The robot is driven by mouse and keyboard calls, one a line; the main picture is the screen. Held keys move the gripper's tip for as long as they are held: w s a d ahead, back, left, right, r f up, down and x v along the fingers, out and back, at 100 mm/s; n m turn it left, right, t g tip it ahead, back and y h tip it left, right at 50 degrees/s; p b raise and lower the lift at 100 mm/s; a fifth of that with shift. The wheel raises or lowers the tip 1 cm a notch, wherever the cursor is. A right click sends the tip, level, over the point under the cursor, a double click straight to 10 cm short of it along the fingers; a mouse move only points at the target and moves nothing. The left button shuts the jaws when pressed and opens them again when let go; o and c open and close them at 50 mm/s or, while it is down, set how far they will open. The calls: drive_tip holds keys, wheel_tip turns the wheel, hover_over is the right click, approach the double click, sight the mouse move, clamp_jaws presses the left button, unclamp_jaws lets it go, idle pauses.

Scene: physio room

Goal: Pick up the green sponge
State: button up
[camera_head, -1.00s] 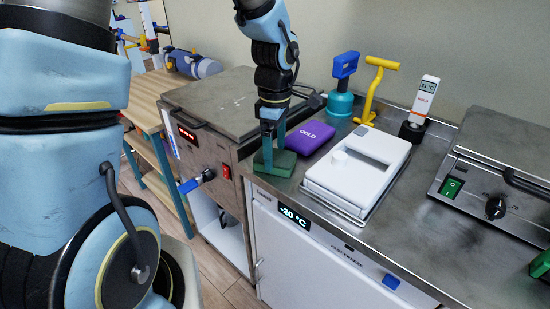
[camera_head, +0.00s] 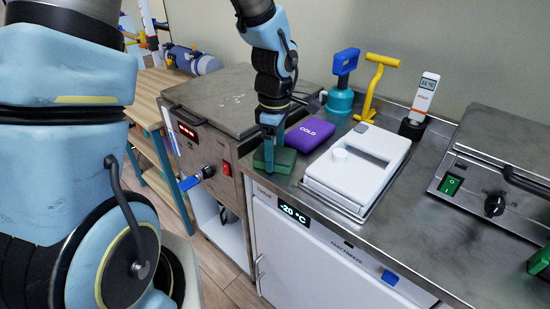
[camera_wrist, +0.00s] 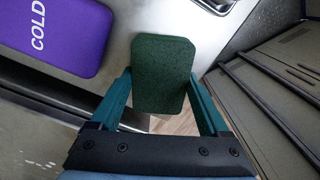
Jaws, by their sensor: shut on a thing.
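The green sponge (camera_head: 284,160) is at the left front corner of the steel counter in the head view. In the wrist view the sponge (camera_wrist: 163,75) is a dark green rounded block between the two teal fingers. My gripper (camera_head: 270,153) points down and is shut on the sponge. The fingers (camera_wrist: 165,92) lie along its two sides in the wrist view. I cannot tell whether its underside is touching the counter.
A purple COLD pack (camera_head: 310,134) lies just right of the sponge. A white lidded container (camera_head: 358,168) stands farther right on the counter (camera_head: 425,215). A steel heater box (camera_head: 222,105) is to the left. Behind are a blue-handled teal tool (camera_head: 342,85), a yellow tool (camera_head: 373,90) and a thermometer (camera_head: 422,100).

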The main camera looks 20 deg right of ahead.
sight(275, 153)
drive_tip(key=shift+c, duration=1.1)
wheel_tip(275, 153, up, 10)
drive_tip(key=b, duration=0.1)
